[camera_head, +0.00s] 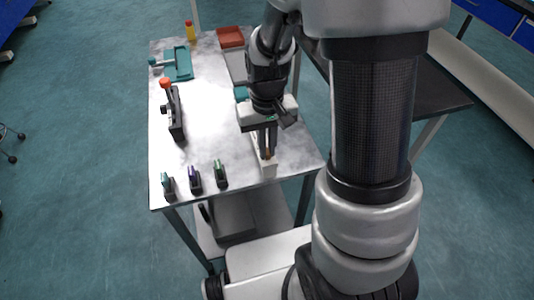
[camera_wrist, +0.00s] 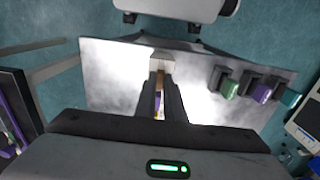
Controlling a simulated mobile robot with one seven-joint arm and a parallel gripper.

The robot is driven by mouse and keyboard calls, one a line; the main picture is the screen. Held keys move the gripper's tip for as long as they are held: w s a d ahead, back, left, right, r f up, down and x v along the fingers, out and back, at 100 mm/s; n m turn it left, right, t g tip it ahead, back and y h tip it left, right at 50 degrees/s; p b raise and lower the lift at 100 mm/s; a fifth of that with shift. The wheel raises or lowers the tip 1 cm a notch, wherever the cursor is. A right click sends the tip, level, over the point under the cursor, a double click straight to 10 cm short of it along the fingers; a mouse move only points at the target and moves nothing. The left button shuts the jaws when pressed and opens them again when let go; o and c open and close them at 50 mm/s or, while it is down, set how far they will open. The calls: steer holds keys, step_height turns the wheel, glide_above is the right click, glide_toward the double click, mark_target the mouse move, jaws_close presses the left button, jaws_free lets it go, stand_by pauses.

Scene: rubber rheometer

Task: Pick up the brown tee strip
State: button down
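A thin brown strip (camera_wrist: 160,82) shows in the wrist view in the narrow gap between my two dark fingers. It also shows in the head view (camera_head: 267,156) at the fingertips, over a narrow white holder (camera_head: 268,171) near the table's front right corner. My gripper (camera_head: 267,152) points down at this holder, with one finger on each side of the strip. In the wrist view my gripper (camera_wrist: 160,88) has something purple and pale low between its fingers. I cannot tell whether the fingers press on the strip; they hide most of it.
Small holders with teal (camera_head: 166,185), purple (camera_head: 194,179) and green (camera_head: 220,173) parts stand along the table's front left edge. A dark stand with an orange top (camera_head: 165,85), a teal tray (camera_head: 180,64), a yellow bottle (camera_head: 190,31) and a red bin (camera_head: 230,38) stand farther back. The table's middle is clear.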

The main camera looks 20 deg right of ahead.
stand_by(0.3)
step_height(320, 180, up, 10)
steer(key=p, duration=0.2)
stand_by(0.3)
